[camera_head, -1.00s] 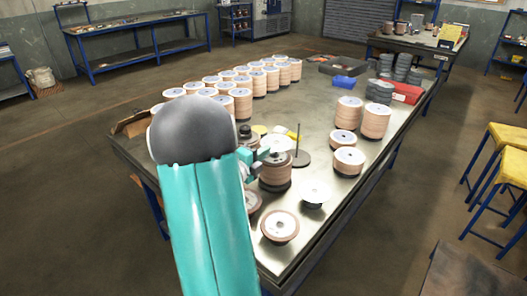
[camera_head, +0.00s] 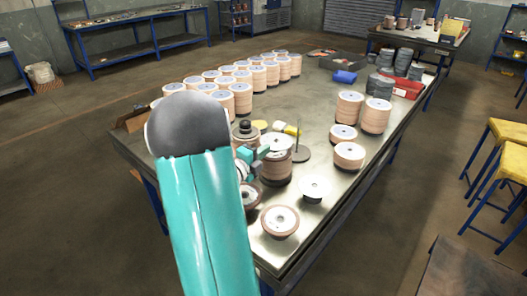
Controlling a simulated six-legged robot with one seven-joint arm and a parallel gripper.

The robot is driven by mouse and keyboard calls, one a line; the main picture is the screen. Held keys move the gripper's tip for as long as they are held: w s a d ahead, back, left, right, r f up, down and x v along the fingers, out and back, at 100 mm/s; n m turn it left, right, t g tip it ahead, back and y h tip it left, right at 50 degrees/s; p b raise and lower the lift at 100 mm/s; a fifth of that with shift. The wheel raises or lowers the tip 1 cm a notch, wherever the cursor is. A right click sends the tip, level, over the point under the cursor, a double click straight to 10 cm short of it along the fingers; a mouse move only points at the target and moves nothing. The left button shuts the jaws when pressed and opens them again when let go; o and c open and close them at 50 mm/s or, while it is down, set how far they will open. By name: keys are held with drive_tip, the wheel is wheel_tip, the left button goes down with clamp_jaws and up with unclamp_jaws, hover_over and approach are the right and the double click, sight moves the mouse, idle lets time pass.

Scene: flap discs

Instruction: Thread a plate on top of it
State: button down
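A thin upright rod on a dark round base (camera_head: 301,154) stands on the metal table. Just left of it is a short stack of tan flap discs (camera_head: 275,166) with a pale top. A white round plate (camera_head: 314,186) on a dark support stands to the right of that stack. My gripper (camera_head: 257,163) is at the left side of the stack, with teal and dark finger parts. My teal arm hides much of it. I cannot tell whether it touches the stack, or whether its fingers are open or shut.
Rows of flap-disc stacks (camera_head: 240,99) fill the back left of the table. Low discs (camera_head: 280,221) sit near the front edge. Yellow stools (camera_head: 508,132) stand at right.

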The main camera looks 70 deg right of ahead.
drive_tip(key=shift+f, duration=0.1)
drive_tip(key=shift+f, duration=1.15)
drive_tip(key=c, duration=2.1)
unclamp_jaws()
drive_tip(key=shift+f, duration=0.15)
drive_tip(key=o, duration=0.5)
drive_tip(key=shift+a, duration=0.1)
drive_tip(key=shift+f, duration=0.1)
drive_tip(key=shift+a+f, duration=0.1)
drive_tip(key=shift+f, duration=0.05)
drive_tip(key=v, duration=1.3)
drive_tip(key=shift+w+a+r, duration=0.15)
drive_tip(key=shift+a+r, duration=0.05)
drive_tip(key=shift+r, duration=0.15)
